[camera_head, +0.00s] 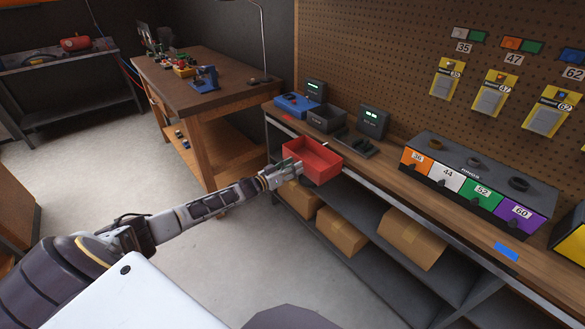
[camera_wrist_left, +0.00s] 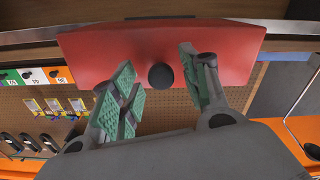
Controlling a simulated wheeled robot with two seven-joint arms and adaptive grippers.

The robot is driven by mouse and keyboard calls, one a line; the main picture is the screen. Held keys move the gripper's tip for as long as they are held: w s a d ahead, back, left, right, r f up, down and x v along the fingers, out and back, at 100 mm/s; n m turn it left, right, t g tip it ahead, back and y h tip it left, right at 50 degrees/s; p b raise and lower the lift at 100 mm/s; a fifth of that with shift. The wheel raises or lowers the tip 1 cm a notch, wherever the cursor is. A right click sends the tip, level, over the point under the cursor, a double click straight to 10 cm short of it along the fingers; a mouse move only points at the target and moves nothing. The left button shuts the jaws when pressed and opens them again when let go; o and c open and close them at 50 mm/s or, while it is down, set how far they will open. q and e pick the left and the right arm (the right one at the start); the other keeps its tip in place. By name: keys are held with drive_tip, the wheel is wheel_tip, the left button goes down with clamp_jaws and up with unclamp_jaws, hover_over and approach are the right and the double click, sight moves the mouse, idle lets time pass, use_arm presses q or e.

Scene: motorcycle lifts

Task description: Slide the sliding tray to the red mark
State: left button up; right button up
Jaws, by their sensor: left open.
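The sliding tray is a red open tray (camera_head: 322,173) at the front edge of the workbench, empty inside. Its red front face (camera_wrist_left: 225,48) fills the upper part of the left wrist view, with a round black knob (camera_wrist_left: 160,76) on it. My left gripper (camera_head: 296,170) is in front of the tray. Its fingers (camera_wrist_left: 160,88) are open, and the knob appears between them in the picture; I cannot tell whether they touch it. The red mark (camera_head: 288,117) is a small red patch on the bench edge, further left along the bench. My right gripper is not in view.
A blue mark (camera_head: 507,252) lies on the bench edge at the right. Behind the tray stand a blue bin (camera_head: 295,104), a dark grey bin (camera_head: 325,118) and small displays. A numbered drawer unit (camera_head: 480,185) stands to the right. Cardboard boxes (camera_head: 412,238) sit on the shelf below.

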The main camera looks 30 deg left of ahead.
use_arm(q)
drive_tip(key=v, duration=1.2)
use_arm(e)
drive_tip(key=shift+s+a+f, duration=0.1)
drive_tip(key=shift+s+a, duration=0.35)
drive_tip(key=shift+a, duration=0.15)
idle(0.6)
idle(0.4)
